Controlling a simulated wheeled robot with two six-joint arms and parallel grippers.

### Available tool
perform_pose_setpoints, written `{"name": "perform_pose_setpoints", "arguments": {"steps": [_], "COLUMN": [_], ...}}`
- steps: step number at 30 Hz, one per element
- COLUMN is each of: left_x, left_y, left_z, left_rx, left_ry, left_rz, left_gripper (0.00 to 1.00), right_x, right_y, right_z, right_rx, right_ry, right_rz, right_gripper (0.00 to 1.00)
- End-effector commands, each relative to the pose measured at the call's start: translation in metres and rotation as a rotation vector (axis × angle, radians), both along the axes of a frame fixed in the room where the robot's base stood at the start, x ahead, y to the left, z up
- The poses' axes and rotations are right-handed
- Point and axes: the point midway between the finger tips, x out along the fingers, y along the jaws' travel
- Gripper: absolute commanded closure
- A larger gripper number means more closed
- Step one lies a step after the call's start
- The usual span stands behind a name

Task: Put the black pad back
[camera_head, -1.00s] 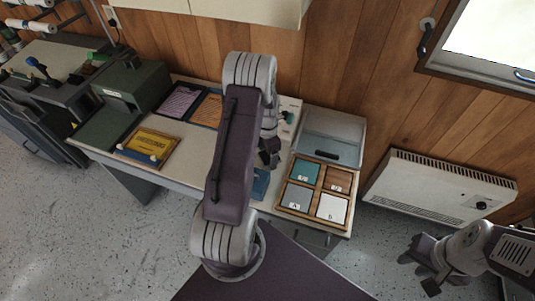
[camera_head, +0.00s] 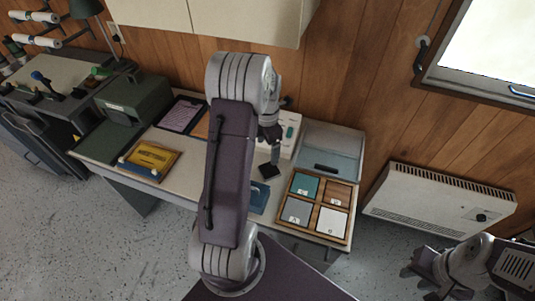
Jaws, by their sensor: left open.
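A wooden tray (camera_head: 314,207) with four compartments sits at the right of the desk. It holds a teal pad (camera_head: 305,186) at the back left, a grey pad (camera_head: 296,210) at the front left and a white pad (camera_head: 331,221) at the front right. The back right compartment (camera_head: 337,193) shows bare wood with a small label. A small black square (camera_head: 269,172), probably the black pad, is on the desk left of the tray. My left gripper (camera_head: 270,135) is open just above and behind it, partly hidden by its arm. My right gripper (camera_head: 422,278) is at the lower right, away from the desk.
A blue item (camera_head: 259,198) lies left of the tray, partly behind my arm. A clear-lidded box (camera_head: 332,150) stands behind the tray. A yellow sign in a frame (camera_head: 151,158) and a green machine (camera_head: 133,97) are at the left. A white heater (camera_head: 438,204) is on the wall.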

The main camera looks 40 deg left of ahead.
Motion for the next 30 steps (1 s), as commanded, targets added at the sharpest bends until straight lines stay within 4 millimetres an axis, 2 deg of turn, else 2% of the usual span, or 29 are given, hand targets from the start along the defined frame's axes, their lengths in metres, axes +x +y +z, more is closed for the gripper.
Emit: {"name": "perform_pose_setpoints", "arguments": {"steps": [4, 5, 7, 8, 11, 12, 15, 18, 21, 24, 30], "left_x": [0.000, -0.001, -0.005, -0.009, -0.027, -0.037, -0.064, -0.090, -0.110, -0.119, -0.122], "left_y": [-0.003, -0.007, -0.024, -0.035, -0.078, -0.094, -0.129, -0.153, -0.166, -0.172, -0.173], "left_z": [0.002, 0.003, 0.007, 0.009, 0.015, 0.017, 0.019, 0.019, 0.017, 0.016, 0.016], "left_rx": [0.000, 0.000, 0.003, 0.005, 0.019, 0.029, 0.058, 0.090, 0.114, 0.130, 0.133], "left_ry": [-0.001, -0.002, -0.011, -0.015, -0.034, -0.041, -0.055, -0.062, -0.061, -0.060, -0.058], "left_rz": [-0.027, -0.069, -0.260, -0.384, -0.916, -1.146, -1.689, -2.136, -2.441, -2.598, -2.641], "left_gripper": [0.11, 0.11, 0.11, 0.11, 0.11, 0.11, 0.11, 0.11, 0.11, 0.11, 0.11], "right_x": [0.000, 0.000, 0.000, 0.000, 0.000, 0.000, 0.000, 0.000, 0.000, 0.000, 0.000], "right_y": [0.000, 0.000, 0.000, 0.000, 0.000, 0.000, 0.000, 0.000, 0.000, 0.000, 0.000], "right_z": [0.000, 0.000, 0.000, 0.000, 0.000, 0.000, 0.000, 0.000, 0.000, 0.000, 0.000], "right_rx": [0.000, 0.000, 0.000, 0.000, 0.000, 0.000, 0.000, 0.000, 0.000, 0.000, 0.000], "right_ry": [0.000, 0.000, 0.000, 0.000, 0.000, 0.000, 0.000, 0.000, 0.000, 0.000, 0.000], "right_rz": [0.000, 0.000, 0.000, 0.000, 0.000, 0.000, 0.000, 0.000, 0.000, 0.000, 0.000], "right_gripper": [0.68, 0.68, 0.68, 0.68, 0.68, 0.68, 0.68, 0.68, 0.68, 0.68, 0.68]}}
